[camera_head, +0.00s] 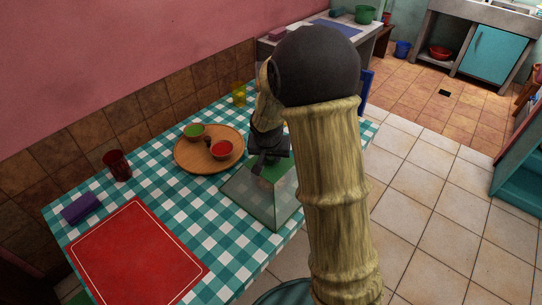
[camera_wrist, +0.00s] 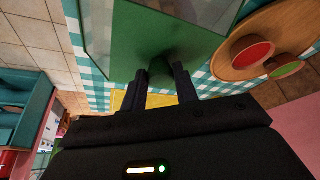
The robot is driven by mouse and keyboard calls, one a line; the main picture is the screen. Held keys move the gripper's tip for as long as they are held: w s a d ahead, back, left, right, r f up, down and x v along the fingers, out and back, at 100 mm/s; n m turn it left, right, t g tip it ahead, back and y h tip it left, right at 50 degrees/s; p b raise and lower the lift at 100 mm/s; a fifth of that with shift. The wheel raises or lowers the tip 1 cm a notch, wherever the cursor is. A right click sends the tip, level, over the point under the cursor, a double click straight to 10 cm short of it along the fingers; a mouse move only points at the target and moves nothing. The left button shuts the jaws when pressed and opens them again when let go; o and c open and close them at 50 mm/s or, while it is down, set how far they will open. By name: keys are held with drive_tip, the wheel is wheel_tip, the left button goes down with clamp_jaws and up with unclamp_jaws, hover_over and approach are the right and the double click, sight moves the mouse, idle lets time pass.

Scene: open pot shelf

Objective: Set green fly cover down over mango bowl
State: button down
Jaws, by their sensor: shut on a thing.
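The green fly cover (camera_head: 258,204) has see-through sides and a green top; it is over the near right part of the checkered table. In the wrist view its green top (camera_wrist: 125,42) and dark knob fill the upper middle. My gripper (camera_head: 262,164) is above the cover, and its two fingers (camera_wrist: 163,78) are shut on the knob. I cannot tell whether the cover's lower rim touches the cloth.
A round wooden tray (camera_head: 184,161) holds a bowl with green contents (camera_head: 195,130) and one with red (camera_head: 222,149). A red mat (camera_head: 135,255), purple block (camera_head: 81,208), dark red cup (camera_head: 117,165) and yellow glass (camera_head: 238,94) are on the table (camera_head: 226,238). Something yellow (camera_wrist: 119,99) lies beyond the cover.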

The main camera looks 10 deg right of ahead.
drive_tip(key=c, duration=1)
unclamp_jaws()
drive_tip(key=shift+f, duration=0.1)
drive_tip(key=p+v, duration=0.1)
drive_tip(key=v, duration=1.6)
drive_tip(key=shift+r, duration=0.25)
drive_tip(key=s+d+n+g+y+p, duration=0.1)
drive_tip(key=s+n+p, duration=0.3)
drive_tip(key=s+p, duration=0.6)
drive_tip(key=s+d, duration=0.1)
drive_tip(key=s, duration=0.3)
drive_tip(key=shift+d+f+g+y, duration=0.25)
drive_tip(key=shift+d+g+y, duration=0.05)
drive_tip(key=shift+g, duration=0.1)
